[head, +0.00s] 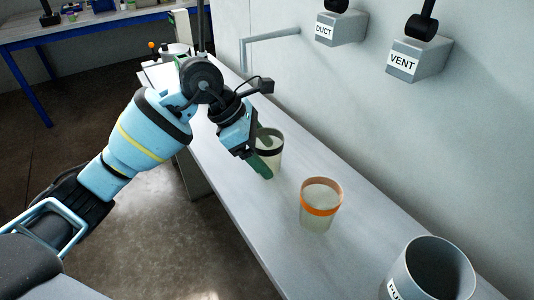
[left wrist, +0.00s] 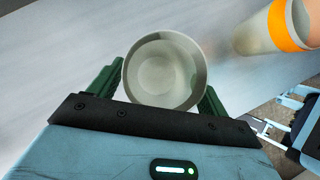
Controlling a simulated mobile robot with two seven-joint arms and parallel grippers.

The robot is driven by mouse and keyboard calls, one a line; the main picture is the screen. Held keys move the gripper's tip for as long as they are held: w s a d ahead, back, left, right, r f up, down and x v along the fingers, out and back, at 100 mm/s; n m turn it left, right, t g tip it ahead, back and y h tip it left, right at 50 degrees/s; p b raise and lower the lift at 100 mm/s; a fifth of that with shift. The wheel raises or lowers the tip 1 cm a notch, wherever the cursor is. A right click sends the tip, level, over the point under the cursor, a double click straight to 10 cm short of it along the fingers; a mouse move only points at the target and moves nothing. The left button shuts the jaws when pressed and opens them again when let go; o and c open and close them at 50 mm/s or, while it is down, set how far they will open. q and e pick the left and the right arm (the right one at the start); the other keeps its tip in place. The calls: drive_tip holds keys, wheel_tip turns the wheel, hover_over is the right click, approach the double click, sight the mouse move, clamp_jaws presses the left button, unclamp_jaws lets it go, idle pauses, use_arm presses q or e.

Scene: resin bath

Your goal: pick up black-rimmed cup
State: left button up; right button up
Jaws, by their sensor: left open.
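The black-rimmed cup (head: 272,152) stands upright on the long grey bench in the head view, partly hidden by my left gripper (head: 262,154). My left gripper (left wrist: 157,88) is open, one finger on each side of the cup. I cannot tell whether either finger touches it. My right gripper is in neither view.
An orange-rimmed cup (head: 321,205) stands nearby on the bench (head: 245,195), nearer the camera. A grey labelled bin (head: 435,270) is at the bottom right. Wall boxes marked DUCT (head: 340,28) and VENT (head: 415,62) hang above. Bare bench lies between the orange-rimmed cup and the bin.

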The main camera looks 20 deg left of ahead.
sight(260, 140)
use_arm(q)
drive_tip(key=c, duration=1)
drive_tip(key=shift+c, duration=0.2)
drive_tip(key=shift+r, duration=0.1)
drive_tip(key=shift+r, duration=0.45)
drive_tip(key=shift+s+a+r, duration=0.1)
drive_tip(key=shift+s+r, duration=0.1)
drive_tip(key=shift+r, duration=0.4)
drive_tip(key=shift+s+a+r, duration=0.1)
drive_tip(key=shift+s+r, duration=0.05)
drive_tip(key=shift+r, duration=0.45)
drive_tip(key=s+a+b, duration=0.1)
drive_tip(key=s+a, duration=0.2)
drive_tip(key=s, duration=0.3)
drive_tip(key=s+a+r+b, duration=0.1)
drive_tip(key=s+a, duration=0.3)
drive_tip(key=s, duration=0.3)
drive_tip(key=shift+s+r+b, duration=0.3)
